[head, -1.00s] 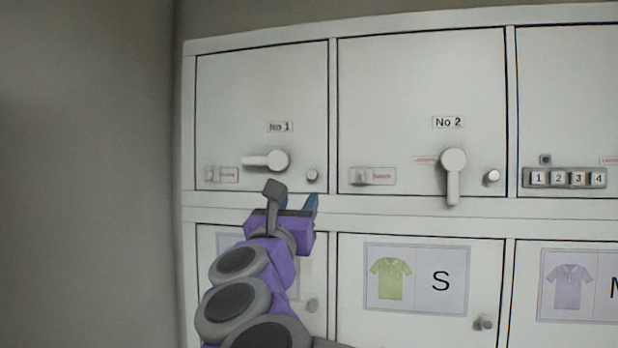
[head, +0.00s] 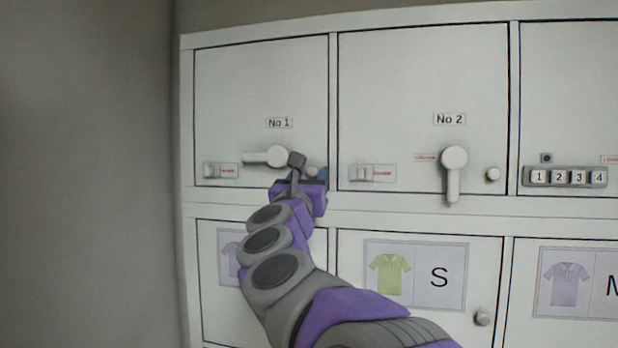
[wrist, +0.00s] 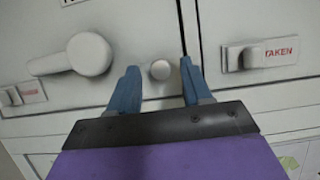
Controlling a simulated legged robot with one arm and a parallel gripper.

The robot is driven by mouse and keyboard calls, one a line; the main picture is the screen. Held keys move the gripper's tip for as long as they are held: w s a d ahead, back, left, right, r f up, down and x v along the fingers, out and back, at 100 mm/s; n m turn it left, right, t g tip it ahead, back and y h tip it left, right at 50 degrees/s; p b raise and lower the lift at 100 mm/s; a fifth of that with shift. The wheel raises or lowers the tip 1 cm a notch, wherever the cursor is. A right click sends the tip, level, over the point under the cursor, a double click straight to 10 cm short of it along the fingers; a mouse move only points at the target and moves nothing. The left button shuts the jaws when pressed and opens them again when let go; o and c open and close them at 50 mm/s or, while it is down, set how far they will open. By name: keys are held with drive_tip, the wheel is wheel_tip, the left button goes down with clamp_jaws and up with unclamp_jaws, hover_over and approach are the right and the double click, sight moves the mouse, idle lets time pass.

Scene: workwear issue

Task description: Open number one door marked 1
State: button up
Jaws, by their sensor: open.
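The No 1 door (head: 240,90) is shut at the upper left of the lockers. Its lever handle (head: 262,157) lies level, pointing left from its pivot; it also shows in the wrist view (wrist: 75,57). A small round knob (wrist: 160,70) sits right of the handle on the same door. In the head view my gripper (head: 309,168) is in front of the door's lower right corner and mostly hides the knob. In the wrist view my open gripper (wrist: 160,85) has its blue fingers on either side of the knob, with gaps showing.
The No 2 door (head: 420,90) is to the right, its lever (head: 453,172) hanging down. A slider latch with a TAKEN label (wrist: 262,55) is close to my right finger. A door with four number buttons (head: 568,177) is farther right. A plain wall (head: 85,170) stands left.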

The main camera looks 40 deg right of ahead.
drive_tip(key=shift+c, duration=0.5)
clamp_jaws()
drive_tip(key=shift+f, duration=0.1)
